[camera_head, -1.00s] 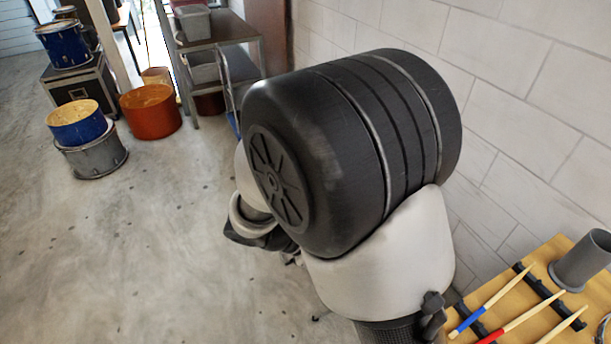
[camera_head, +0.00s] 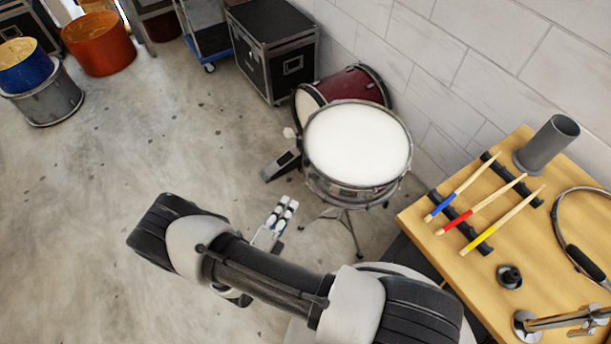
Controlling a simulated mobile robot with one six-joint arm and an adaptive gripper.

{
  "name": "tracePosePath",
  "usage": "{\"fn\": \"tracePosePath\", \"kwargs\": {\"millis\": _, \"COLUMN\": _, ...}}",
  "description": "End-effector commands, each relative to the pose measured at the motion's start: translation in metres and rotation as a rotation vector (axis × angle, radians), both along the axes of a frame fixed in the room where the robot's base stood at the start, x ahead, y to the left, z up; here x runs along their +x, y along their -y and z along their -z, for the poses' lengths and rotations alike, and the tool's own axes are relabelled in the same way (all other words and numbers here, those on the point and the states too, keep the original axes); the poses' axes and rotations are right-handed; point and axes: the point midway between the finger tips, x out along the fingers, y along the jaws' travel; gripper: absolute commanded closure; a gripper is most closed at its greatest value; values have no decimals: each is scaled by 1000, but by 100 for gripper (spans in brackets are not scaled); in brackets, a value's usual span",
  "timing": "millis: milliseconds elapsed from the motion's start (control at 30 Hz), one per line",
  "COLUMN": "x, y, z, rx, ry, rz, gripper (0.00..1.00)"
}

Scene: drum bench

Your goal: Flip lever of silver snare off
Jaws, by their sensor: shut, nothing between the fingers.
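The silver snare (camera_head: 350,190) stands on a thin-legged stand right of the picture's middle. Its white head faces up and its metal shell shows along the near side. Its lever is too small to make out. My gripper (camera_head: 287,207) is in front of and to the left of the snare, apart from it in the picture. Its fingers are shut and empty, pointing up and to the right. My arm crosses the lower middle of the picture.
A red bass drum (camera_head: 358,86) with a pedal (camera_head: 281,166) stands behind the snare by the wall. A black case (camera_head: 273,50) is beyond. A wooden bench (camera_head: 440,208) with drumsticks and a grey cup (camera_head: 547,145) is right.

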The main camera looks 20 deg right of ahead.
Motion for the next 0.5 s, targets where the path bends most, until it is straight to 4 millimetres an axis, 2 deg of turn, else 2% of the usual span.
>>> {"fn": "tracePosePath", "kwargs": {"millis": 133, "x": -4, "y": -4, "z": 15, "rx": -51, "ry": -36, "rz": -54, "gripper": 100}}
{"fn": "tracePosePath", "kwargs": {"millis": 500, "x": -4, "y": -4, "z": 17, "rx": -58, "ry": -41, "rz": -61, "gripper": 100}}
